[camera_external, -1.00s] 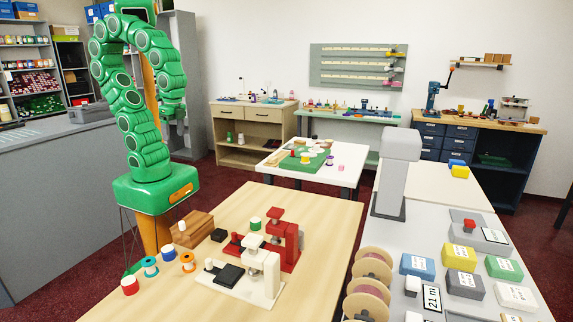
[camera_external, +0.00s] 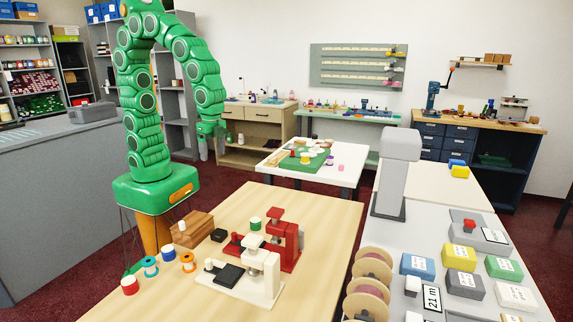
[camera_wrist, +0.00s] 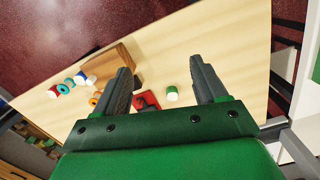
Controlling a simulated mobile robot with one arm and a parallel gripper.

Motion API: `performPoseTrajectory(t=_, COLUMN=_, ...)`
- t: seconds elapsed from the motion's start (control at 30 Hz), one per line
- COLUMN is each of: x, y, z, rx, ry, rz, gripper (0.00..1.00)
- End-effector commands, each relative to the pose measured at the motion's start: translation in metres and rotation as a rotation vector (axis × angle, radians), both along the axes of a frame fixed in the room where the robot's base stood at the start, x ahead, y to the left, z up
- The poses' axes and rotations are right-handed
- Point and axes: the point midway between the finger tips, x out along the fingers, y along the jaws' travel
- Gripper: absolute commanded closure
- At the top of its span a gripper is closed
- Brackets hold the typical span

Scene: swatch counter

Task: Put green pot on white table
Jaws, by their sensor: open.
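The green pot (camera_external: 256,223), a small cylinder with a green side and a pale top, stands on the wooden table behind the red and white presses. In the wrist view the pot (camera_wrist: 172,93) shows between my fingers but well beyond them. My gripper (camera_external: 211,147) is open and empty, high above and to the left of the pot in the external view. Its two dark fingers (camera_wrist: 160,68) are wide apart in the wrist view. The white table (camera_external: 345,177) stands farther back, to the right of my gripper, with a green board on it.
Near the pot on the wooden table (camera_external: 335,205) are a red press (camera_external: 291,250), a white press (camera_external: 266,284), a black block (camera_external: 218,235), a wooden block (camera_external: 194,229) and several spools. The green board (camera_external: 290,165) carries small items. The white table's front edge looks bare.

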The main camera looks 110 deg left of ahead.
Motion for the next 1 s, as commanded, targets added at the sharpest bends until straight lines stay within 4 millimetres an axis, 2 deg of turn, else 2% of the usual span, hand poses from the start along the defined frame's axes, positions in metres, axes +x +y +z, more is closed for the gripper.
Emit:
performPoseTrajectory(t=0.3, x=0.066, y=-0.015, z=-0.036, rx=-0.005, ry=-0.023, rz=-0.078, gripper=0.28)
performPoseTrajectory(t=0.7, x=0.142, y=-0.035, z=-0.093, rx=-0.009, ry=-0.055, rz=-0.175, gripper=0.28)
performPoseTrajectory(t=0.9, x=0.17, y=-0.044, z=-0.121, rx=-0.01, ry=-0.07, rz=-0.215, gripper=0.28)
performPoseTrajectory(t=1.0, x=0.178, y=-0.047, z=-0.128, rx=-0.01, ry=-0.077, rz=-0.226, gripper=0.28)
